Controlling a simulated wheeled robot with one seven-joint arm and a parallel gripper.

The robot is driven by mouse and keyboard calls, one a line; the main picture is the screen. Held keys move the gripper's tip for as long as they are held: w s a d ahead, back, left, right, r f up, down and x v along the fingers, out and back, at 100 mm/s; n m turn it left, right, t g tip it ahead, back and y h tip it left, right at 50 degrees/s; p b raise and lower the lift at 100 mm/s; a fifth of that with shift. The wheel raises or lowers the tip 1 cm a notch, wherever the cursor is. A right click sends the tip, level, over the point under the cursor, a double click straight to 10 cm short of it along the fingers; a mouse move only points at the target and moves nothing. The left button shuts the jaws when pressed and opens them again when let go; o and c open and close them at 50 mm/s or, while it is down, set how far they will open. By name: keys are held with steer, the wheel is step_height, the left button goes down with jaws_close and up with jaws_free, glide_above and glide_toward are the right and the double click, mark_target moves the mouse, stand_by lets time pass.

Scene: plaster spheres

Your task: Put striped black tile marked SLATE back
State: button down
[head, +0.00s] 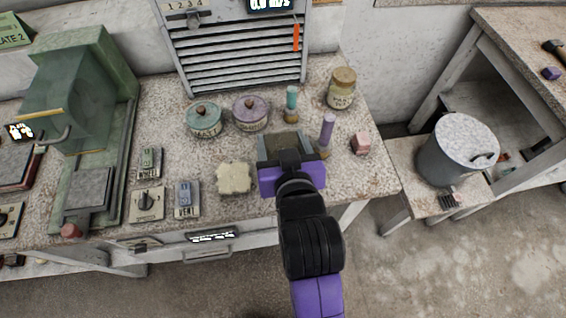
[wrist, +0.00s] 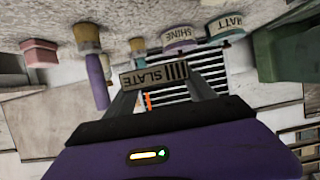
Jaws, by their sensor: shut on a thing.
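My gripper (head: 284,152) is over the speckled bench, shut on the tile. The SLATE tile (wrist: 155,75) shows in the wrist view between the two grey fingers, with its name and black stripes on the edge facing the camera. In the head view the tile (head: 283,141) is a dark, small patch between the fingers, and its marking cannot be read. It seems held above the bench, clear of the pots and brushes behind it.
A slatted grey rack (head: 240,55) stands at the back. A teal-lidded pot (head: 204,121), purple-lidded pot (head: 250,114), teal brush (head: 292,100), purple brush (head: 327,131), jar (head: 341,90) and pink block (head: 361,143) surround my gripper. A sponge (head: 234,178) is left, near a green press (head: 75,95).

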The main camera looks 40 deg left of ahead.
step_height(320, 180, down, 9)
steer(key=shift+f, duration=0.15)
stand_by(0.4)
steer(key=shift+f, duration=0.15)
steer(key=shift+c, duration=1.6)
jaws_free()
steer(key=shift+f, duration=0.1)
steer(key=shift+s+d+r, duration=0.1)
steer(key=shift+s+r, duration=0.05)
steer(key=shift+r, duration=0.1)
steer(key=v, duration=1.1)
steer(key=shift+d+r, duration=0.2)
steer(key=shift+d, duration=0.1)
steer(key=shift+s, duration=0.15)
